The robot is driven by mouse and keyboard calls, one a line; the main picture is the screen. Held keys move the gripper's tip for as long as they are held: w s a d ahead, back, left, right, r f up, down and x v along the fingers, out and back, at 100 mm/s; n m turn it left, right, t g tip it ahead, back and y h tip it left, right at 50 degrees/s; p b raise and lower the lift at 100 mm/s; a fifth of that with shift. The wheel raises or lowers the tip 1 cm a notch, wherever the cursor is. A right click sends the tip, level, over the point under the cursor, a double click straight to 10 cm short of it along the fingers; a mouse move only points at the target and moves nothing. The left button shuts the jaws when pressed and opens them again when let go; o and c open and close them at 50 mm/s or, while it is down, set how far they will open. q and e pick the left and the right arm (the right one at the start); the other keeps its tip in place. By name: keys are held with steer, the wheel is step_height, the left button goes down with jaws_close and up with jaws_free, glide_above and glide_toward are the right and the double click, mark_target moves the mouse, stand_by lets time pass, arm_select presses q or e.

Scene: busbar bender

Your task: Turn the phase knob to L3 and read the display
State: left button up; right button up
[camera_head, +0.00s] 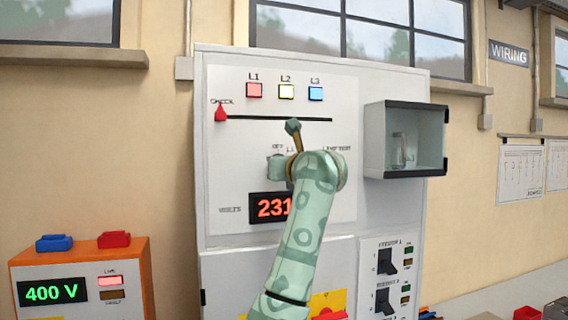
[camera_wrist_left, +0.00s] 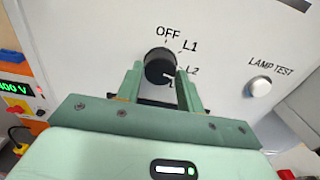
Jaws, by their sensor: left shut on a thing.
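The black phase knob (camera_wrist_left: 160,64) is on the white panel in the left wrist view. Its white pointer mark points right and slightly down, just below the L2 label. OFF and L1 are readable above; another label lower down is mostly hidden by the gripper. My left gripper (camera_wrist_left: 158,78) is shut on the knob, one finger on each side. In the head view my left arm covers the knob. The red-digit volts display (camera_head: 269,207) shows 231; my arm hides its right edge. My right gripper is in neither view.
Above are the L1 (camera_head: 254,90), L2 (camera_head: 286,91) and L3 (camera_head: 315,93) lamps. A lamp test button (camera_wrist_left: 259,87) is right of the knob. An open-fronted box (camera_head: 374,140) juts from the panel. An orange unit (camera_head: 131,246) stands left, its display reading 400 V.

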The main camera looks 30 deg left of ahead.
arm_select(q)
steer(key=shift+s+r+m+p, duration=0.15)
steer(key=shift+m+p, duration=1.25)
steer(key=shift+m, duration=2)
steer(key=o, duration=1)
steer(key=shift+d, duration=0.1)
